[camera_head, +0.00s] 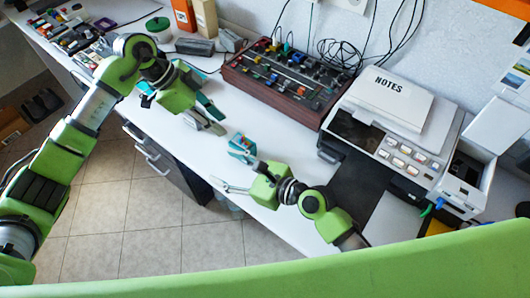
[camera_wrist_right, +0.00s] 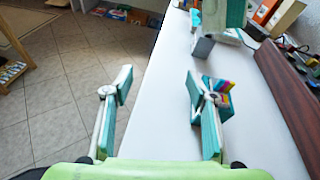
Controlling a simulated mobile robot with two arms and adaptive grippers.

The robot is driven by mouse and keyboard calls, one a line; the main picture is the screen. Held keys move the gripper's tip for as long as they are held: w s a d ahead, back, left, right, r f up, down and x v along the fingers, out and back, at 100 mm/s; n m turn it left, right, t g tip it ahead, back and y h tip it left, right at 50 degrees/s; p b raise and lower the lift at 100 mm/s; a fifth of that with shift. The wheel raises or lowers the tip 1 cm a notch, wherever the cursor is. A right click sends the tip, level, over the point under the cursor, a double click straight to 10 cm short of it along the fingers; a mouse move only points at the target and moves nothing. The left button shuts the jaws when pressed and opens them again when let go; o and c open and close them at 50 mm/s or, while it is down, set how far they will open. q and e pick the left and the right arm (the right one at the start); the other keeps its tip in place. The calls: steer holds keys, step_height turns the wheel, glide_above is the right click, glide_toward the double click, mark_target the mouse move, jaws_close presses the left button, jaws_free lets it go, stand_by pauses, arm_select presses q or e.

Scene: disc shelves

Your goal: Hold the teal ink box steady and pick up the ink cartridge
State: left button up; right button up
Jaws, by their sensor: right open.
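The teal ink box (camera_head: 241,145) stands on the white table near its front edge. In the right wrist view the box (camera_wrist_right: 229,112) is partly hidden behind my right gripper's right finger, and coloured ink cartridges (camera_wrist_right: 221,87) stick out of it. My right gripper (camera_wrist_right: 160,88) is open and empty, its fingers wide apart. In the head view my right gripper (camera_head: 231,172) is just below the box, which is not between its fingers. My left gripper (camera_head: 207,122) is up and left of the box, apart from it, with its fingers spread and nothing seen between them.
A mixing console (camera_head: 290,75) stands behind the box. Several small items (camera_head: 75,32) lie at the far left. The table around the box is clear; its front edge is close.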

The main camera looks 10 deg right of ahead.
steer(key=w+d+r+m, duration=0.1)
steer(key=w+d+r, duration=0.1)
steer(key=d, duration=0.2)
steer(key=m+h, duration=0.2)
glide_toward(232, 142)
steer(key=shift+s+d+f, duration=0.15)
steer(key=shift+d+f, duration=0.75)
steer(key=shift+f, duration=0.1)
steer(key=shift+d+f, duration=0.1)
steer(key=x, duration=1.3)
steer(key=shift+w, duration=0.45)
steer(key=shift+c, duration=0.4)
steer(key=c, duration=1.1)
arm_select(q)
steer(key=shift+c, duration=0.5)
arm_select(e)
steer(key=shift+c, duration=0.2)
